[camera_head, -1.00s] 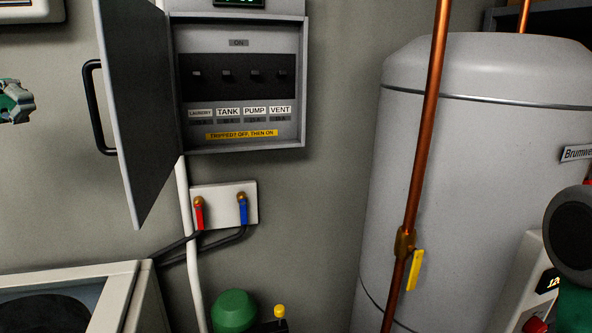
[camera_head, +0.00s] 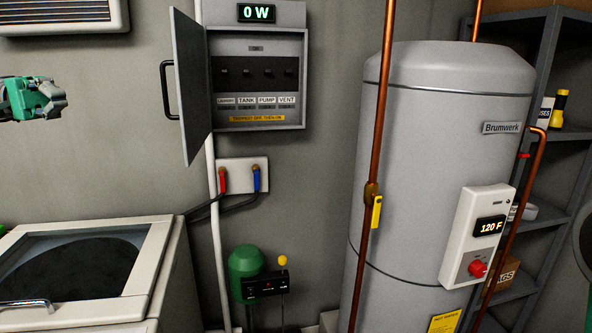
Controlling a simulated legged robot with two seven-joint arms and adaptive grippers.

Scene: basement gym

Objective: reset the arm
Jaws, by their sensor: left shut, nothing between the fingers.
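My left gripper (camera_head: 32,98) is shut and empty. It shows at the left edge, in front of the bare wall, left of the open breaker box (camera_head: 304,80) and apart from its door (camera_head: 190,90). Most of my left arm is outside the view. At the right edge only a dark rounded piece shows, probably part of my right arm. My right gripper is not in view.
A water heater (camera_head: 425,150) with a copper pipe (camera_head: 380,120) in front stands right of centre. A washer (camera_head: 165,270) fills the lower left. A green pump (camera_head: 246,262) stands low between them. Shelves (camera_head: 570,135) are at the right.

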